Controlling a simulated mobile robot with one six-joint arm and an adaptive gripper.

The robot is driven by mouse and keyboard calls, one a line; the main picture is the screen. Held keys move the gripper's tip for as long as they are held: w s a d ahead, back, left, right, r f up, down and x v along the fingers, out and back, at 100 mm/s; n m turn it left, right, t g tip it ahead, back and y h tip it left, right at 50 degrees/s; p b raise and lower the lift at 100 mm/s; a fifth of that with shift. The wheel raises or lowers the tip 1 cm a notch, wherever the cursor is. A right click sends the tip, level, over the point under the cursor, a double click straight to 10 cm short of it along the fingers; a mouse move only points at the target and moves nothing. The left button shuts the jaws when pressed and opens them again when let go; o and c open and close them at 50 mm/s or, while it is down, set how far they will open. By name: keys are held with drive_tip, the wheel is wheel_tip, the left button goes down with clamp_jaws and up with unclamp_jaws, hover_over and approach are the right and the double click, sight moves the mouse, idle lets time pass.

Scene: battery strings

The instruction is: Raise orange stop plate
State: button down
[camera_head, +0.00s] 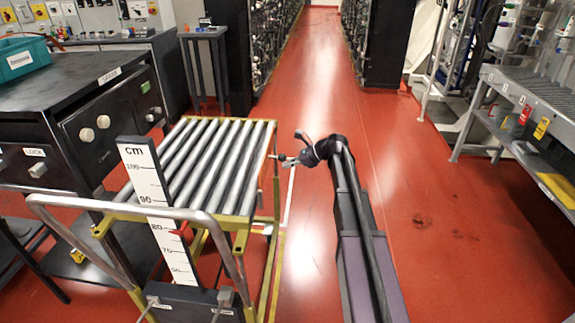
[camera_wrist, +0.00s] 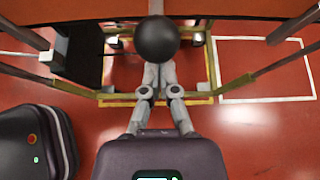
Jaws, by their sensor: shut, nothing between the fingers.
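An orange-brown plate (camera_wrist: 250,9) runs across the top edge of the wrist view. A round black knob (camera_wrist: 155,40) stands in front of it at the middle, with a short light stem above. My gripper (camera_wrist: 152,70) has its grey fingers together, empty, just below the knob in that view; the knob hides the fingertips, and I cannot tell whether they touch it. In the head view my gripper (camera_head: 286,160) is at the right side of the roller cart (camera_head: 248,232), close to its edge. The plate is hard to make out there.
A white cm scale (camera_head: 145,175) with a red pointer stands at the cart's near side, behind a curved rail (camera_head: 85,204). A dark drawer cabinet (camera_head: 95,125) is at left. A rack with shelves (camera_head: 530,110) is at right. Red floor (camera_head: 440,230) right of my arm is clear.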

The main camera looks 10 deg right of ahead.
drive_tip(key=s+d+r+p, duration=0.2)
drive_tip(key=s+d+p, duration=0.1)
drive_tip(key=d, duration=0.5)
drive_tip(key=shift+d+r, duration=0.15)
drive_tip(key=shift+d, duration=0.25)
idle(0.7)
